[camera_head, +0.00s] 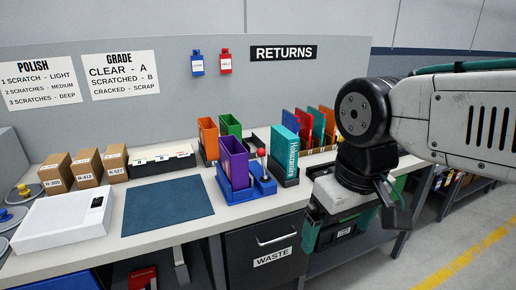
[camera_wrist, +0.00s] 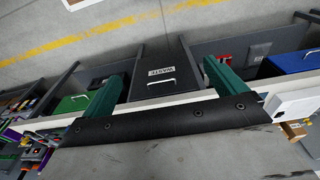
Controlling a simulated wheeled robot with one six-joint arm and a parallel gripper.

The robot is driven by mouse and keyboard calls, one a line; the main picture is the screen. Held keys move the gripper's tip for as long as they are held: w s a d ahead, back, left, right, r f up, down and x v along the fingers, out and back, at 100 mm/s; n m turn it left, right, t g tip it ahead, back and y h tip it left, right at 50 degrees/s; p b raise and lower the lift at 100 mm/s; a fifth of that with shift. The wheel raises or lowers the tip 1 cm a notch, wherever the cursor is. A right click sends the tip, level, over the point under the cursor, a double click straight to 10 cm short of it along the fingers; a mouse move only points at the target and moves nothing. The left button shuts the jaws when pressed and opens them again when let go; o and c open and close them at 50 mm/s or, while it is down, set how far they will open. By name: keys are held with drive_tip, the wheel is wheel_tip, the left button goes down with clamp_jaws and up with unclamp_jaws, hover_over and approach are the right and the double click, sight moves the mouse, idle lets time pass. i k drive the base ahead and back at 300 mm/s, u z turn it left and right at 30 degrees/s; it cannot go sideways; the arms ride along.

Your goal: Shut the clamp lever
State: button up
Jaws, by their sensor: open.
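The clamp lever (camera_head: 261,155) has a red ball knob on a short upright stem. It stands on a blue clamp base (camera_head: 263,183) near the front edge of the bench. A purple case (camera_head: 234,162) stands upright in the blue base, left of the lever. My gripper (camera_head: 337,226) hangs down in front of the bench, right of the clamp and apart from it. In the wrist view my gripper (camera_wrist: 165,76) has its two teal fingers spread wide with nothing between them. I cannot make out the lever in the wrist view.
A teal case (camera_head: 285,152) stands close right of the clamp, with several coloured cases behind it. Orange (camera_head: 208,140) and green cases stand behind the clamp. A blue mat (camera_head: 167,205) lies clear to the left.

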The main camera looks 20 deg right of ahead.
sight(260, 153)
drive_tip(key=u, duration=0.65)
drive_tip(key=i, duration=1)
drive_tip(key=z, duration=0.7)
